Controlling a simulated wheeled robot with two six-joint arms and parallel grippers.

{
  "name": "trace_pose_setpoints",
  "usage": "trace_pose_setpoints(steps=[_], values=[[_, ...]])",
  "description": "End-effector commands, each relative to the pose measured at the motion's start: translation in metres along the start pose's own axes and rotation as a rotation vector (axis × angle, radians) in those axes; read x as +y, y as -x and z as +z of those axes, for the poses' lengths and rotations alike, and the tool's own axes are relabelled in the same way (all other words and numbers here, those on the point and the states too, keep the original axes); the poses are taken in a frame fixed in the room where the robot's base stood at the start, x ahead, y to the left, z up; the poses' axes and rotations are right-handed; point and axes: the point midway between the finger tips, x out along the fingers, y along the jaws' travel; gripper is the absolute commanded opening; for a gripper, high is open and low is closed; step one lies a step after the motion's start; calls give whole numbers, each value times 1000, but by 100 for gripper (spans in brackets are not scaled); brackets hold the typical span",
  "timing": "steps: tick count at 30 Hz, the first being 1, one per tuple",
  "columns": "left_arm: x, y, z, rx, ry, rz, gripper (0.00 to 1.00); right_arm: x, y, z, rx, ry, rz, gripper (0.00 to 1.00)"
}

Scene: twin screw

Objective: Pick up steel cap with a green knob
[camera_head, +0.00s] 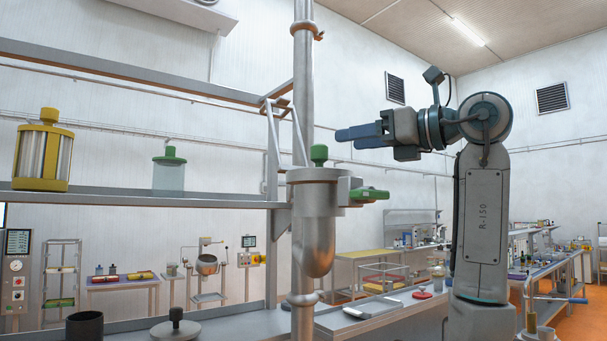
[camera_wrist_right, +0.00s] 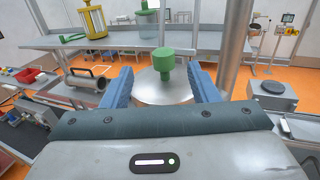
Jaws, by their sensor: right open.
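The steel cap (camera_head: 313,174) with its green knob (camera_head: 319,154) sits on top of a rounded steel vessel (camera_head: 318,228) fixed beside a vertical pole. My right gripper (camera_head: 357,137) is open, above and to the right of the cap in the head view, its blue fingers pointing left toward the knob. In the right wrist view, the cap (camera_wrist_right: 162,90) and knob (camera_wrist_right: 164,64) show between the two blue fingers (camera_wrist_right: 160,72), with no visible grip on the knob. My left gripper is not in view.
The steel pole (camera_head: 303,100) stands right beside the vessel. A green clamp handle (camera_head: 370,194) sticks out at its right. A yellow-ended container (camera_head: 43,155) and a green-lidded glass jar (camera_head: 168,174) stand on the left shelf. A black-knobbed lid (camera_head: 176,329) lies lower down.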

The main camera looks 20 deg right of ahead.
Motion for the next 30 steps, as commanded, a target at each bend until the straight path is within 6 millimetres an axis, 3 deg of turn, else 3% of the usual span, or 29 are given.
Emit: trace_pose_setpoints(steps=[6, 10, 21, 30], values=[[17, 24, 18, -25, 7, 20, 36, 1, -36, 4, 1, -1, 5, 54], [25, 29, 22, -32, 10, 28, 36, 0, -47, 2, 0, -1, 3, 54], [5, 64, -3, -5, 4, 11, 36, -3, -87, 1, 1, -1, 5, 54], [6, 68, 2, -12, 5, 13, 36, -4, -98, -4, -1, 0, 3, 54]])
